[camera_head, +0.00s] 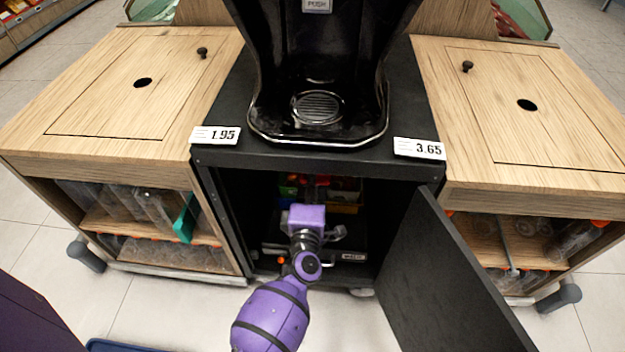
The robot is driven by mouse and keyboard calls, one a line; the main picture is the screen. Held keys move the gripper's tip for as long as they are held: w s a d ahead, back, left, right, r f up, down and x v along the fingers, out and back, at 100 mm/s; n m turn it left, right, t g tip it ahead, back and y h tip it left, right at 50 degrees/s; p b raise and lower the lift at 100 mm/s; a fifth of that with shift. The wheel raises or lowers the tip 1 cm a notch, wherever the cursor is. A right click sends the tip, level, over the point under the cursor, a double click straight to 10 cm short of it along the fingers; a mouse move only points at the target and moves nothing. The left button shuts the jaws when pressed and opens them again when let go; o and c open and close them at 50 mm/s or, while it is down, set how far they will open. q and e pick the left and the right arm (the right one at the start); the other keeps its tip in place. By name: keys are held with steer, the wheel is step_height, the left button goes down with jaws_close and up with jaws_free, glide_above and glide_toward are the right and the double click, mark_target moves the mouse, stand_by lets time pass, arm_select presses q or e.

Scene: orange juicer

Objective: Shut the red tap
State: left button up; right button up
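My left gripper (318,226) reaches from below into the open black cabinet under the juicer. Its purple housing and grey finger parts show in front of the dark interior. The fingertips are small and overlap the dark background, so I cannot tell whether they are open or shut. A small red part (318,181) shows deeper in the cabinet, above and behind the gripper; it may be the red tap, but it is too small and shaded to tell its position. My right gripper is not in view.
The black cabinet door (436,285) stands open on the right of my arm. The black juicer (318,75) stands on top. Wooden counters flank the cabinet on the left (110,80) and right (500,95), with bottles on shelves below.

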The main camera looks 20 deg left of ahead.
arm_select(q)
steer(key=v, duration=1.1)
steer(key=shift+s, duration=0.35)
steer(key=shift+d, duration=0.1)
